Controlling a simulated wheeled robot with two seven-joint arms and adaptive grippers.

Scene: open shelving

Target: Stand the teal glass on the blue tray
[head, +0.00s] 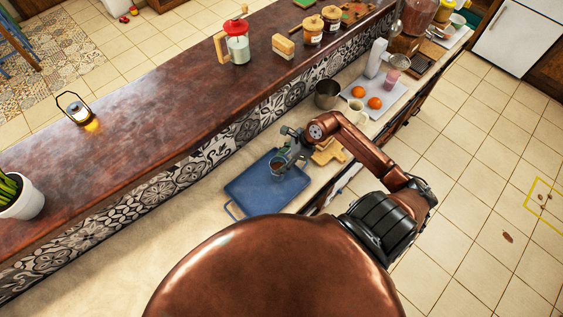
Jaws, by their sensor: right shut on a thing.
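The blue tray (248,192) lies on the pale lower counter, with a handle at its near left corner. My right gripper (285,156) is over the tray's far right part, with my copper arm coming in from the right. It is shut on the small teal glass (277,168), which looks roughly upright and is partly covered by the fingers. I cannot tell whether the glass's base touches the tray or hangs just above it. My left gripper is not in view.
A wooden board (328,152) lies right of the tray. A metal pot (327,94), a cream mug (356,111) and a white tray with oranges (375,103) stand farther back. The raised dark bar top (150,105) runs along the left. The counter left of the tray is clear.

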